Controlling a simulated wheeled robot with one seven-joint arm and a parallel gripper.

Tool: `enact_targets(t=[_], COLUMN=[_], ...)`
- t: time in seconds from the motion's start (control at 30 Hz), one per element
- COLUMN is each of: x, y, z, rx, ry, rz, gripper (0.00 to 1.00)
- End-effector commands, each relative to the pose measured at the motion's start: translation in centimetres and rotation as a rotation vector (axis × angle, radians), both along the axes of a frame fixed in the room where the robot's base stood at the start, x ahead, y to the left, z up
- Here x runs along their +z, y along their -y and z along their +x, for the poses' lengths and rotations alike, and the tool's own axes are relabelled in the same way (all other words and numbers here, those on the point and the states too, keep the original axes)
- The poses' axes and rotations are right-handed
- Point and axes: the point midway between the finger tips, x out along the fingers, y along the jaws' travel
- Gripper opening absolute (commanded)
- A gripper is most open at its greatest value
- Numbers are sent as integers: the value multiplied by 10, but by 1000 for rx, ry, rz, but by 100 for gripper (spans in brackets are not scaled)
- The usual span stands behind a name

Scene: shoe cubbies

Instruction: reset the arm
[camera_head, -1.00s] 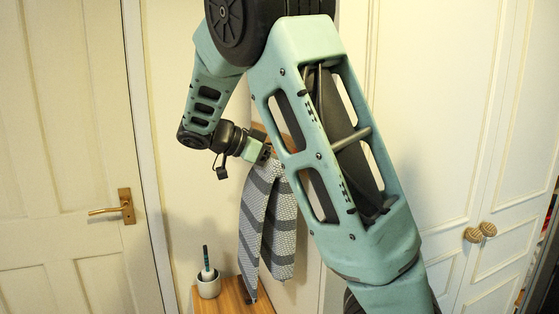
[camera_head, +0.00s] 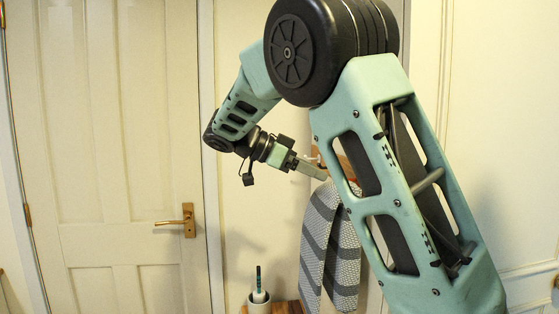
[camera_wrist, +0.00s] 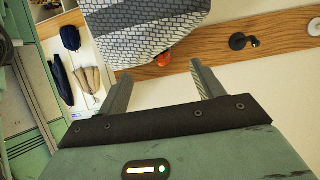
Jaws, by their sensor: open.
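My gripper (camera_head: 318,170) is at the end of my mint-green arm, beside the upper part of a grey-and-white striped cloth (camera_head: 328,245). In the wrist view my gripper (camera_wrist: 160,70) is open, with its two grey fingers apart and nothing between them. The cloth (camera_wrist: 145,28) shows beyond the fingertips, hanging in front of a wooden rail (camera_wrist: 275,32). In the head view my forearm hides part of the rail and the wall.
A panelled door (camera_head: 110,150) with a brass handle (camera_head: 186,221) is at the left. A white pot (camera_head: 259,303) with a brush stands on a wooden top (camera_head: 288,307) below the cloth. A black hook (camera_wrist: 238,41) and a red knob (camera_wrist: 163,59) are near the rail.

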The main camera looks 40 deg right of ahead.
Motion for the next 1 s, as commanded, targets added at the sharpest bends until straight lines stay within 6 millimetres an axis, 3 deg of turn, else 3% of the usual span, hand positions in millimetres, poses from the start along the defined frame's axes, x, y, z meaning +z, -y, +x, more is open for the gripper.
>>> enact_targets(t=[0.1, 0.33, 0.77, 0.87, 1.0], x=[10, 29, 36, 23, -28], y=[-23, -53, -65, -68, -92], z=[15, 33, 40, 39, 35], rx=[3, 2, 0, 57, 314], ry=[2, 0, -1, -45, -218], rz=[-1, -2, 0, 70, 353], gripper=[67, 67, 67, 67, 67])
